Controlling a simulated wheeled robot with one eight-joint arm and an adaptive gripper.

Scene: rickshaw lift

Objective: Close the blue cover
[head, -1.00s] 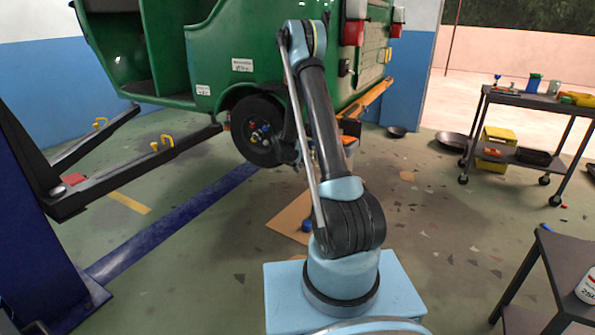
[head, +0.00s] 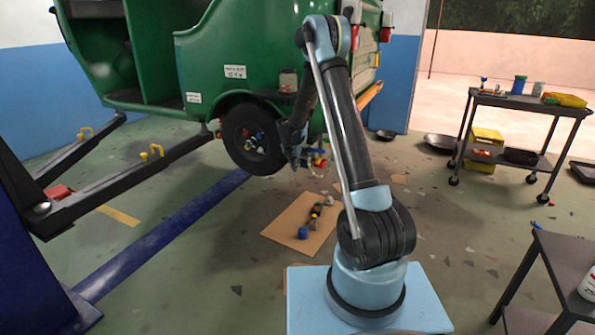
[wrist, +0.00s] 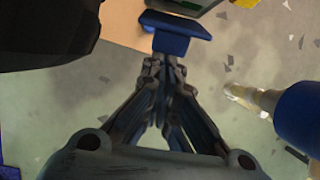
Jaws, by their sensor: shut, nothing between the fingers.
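A blue piece with a flat slab-like top (wrist: 178,26), which looks like the blue cover, is at the top middle of the wrist view. My gripper (wrist: 164,66) is shut and empty, with its fingertips just below that piece in the picture. I cannot tell whether they touch it. In the head view, my gripper (head: 294,160) points down beside the wheel of the green rickshaw (head: 200,55). Its fingers are too small there to read. I cannot clearly make out the cover or its hinge in the head view.
A blue cylinder (wrist: 303,115) is close on the right in the wrist view. A brown mat (head: 283,222) with small parts lies on the floor below. Yellow-knobbed lift arms (head: 130,165) are on the left. A cart (head: 515,100) and a dark table (head: 560,265) stand on the right.

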